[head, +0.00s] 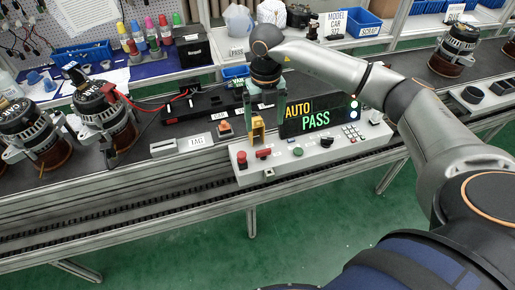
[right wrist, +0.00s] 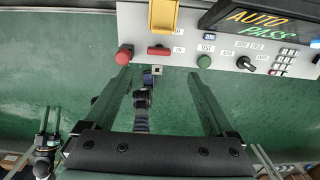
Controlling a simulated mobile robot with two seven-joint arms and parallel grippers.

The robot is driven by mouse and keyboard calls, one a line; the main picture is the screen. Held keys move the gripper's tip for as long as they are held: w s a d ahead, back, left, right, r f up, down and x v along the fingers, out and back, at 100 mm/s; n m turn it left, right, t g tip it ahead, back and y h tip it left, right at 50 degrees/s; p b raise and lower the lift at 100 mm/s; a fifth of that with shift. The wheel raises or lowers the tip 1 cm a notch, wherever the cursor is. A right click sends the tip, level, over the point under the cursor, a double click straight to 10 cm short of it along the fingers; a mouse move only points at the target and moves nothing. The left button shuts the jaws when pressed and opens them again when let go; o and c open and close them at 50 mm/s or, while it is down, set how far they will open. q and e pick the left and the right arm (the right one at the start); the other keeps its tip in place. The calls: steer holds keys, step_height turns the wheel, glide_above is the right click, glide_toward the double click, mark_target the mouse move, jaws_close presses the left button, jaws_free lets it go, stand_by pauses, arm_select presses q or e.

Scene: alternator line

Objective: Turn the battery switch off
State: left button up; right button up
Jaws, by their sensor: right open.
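The grey control box (head: 320,155) stands at the front edge of the line. On it are a red mushroom button (head: 241,156), a red switch (head: 263,153), a green button (head: 298,151), a black rotary knob (head: 326,142) and a raised yellow part (head: 257,130). The red switch lies flat beside small labels in the right wrist view (right wrist: 158,50); which control is the battery switch I cannot tell for sure. My right gripper (head: 264,112) is open and empty above the box, near the yellow part. In the wrist view its fingers reach toward the panel's front edge.
A display (head: 308,118) reading AUTO PASS stands at the back of the box. Alternators (head: 104,112) sit on the line at the left, and another (head: 455,50) at the right. The green floor in front is clear.

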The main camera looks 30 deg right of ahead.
mark_target(263, 150)
step_height(263, 150, down, 12)
steer(key=shift+r+p, duration=0.15)
steer(key=shift+p, duration=0.25)
steer(key=shift+a, duration=0.1)
steer(key=c, duration=1.4)
